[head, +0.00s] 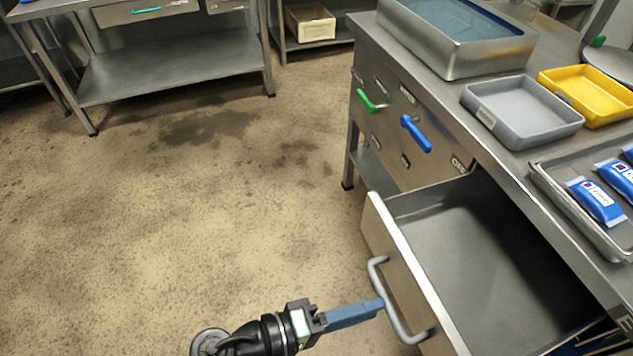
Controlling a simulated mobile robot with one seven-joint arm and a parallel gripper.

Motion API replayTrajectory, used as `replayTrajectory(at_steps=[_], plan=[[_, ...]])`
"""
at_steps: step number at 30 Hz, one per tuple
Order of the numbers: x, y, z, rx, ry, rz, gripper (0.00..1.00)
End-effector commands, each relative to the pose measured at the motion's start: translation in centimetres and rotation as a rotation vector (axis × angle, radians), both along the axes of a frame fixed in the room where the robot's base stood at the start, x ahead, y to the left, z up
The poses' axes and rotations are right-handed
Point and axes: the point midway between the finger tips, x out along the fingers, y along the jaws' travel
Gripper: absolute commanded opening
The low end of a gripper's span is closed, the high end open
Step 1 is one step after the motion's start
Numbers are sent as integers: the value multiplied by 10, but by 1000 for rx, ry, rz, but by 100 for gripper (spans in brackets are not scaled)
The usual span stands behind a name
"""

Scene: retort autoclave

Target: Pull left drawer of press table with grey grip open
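The drawer (383,241) of the steel press table (408,178) stands pulled well out, and its empty grey inside shows. A grey bow-shaped grip (399,324) is on its front. My gripper (380,306) comes from the lower left, with its blue fingers level with the grip's bar. The fingertips meet or overlap the bar. The fingers show as one blue block, so I cannot tell whether they are closed around the bar.
Green (371,101) and blue (416,134) handles are on the table's front. On top are a water basin (486,64), a grey tray (520,141), a yellow tray (590,118) and blue packets (597,201). Another steel table (175,66) stands at the back left. The floor between is clear.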

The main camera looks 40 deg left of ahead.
Motion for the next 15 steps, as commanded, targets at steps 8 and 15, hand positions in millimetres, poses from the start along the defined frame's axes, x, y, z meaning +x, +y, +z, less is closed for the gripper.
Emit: replayTrajectory(at_steps=[8,15], plan=[[-47,34,13,0,0,3,30],[-65,47,17,0,0,1,30]])
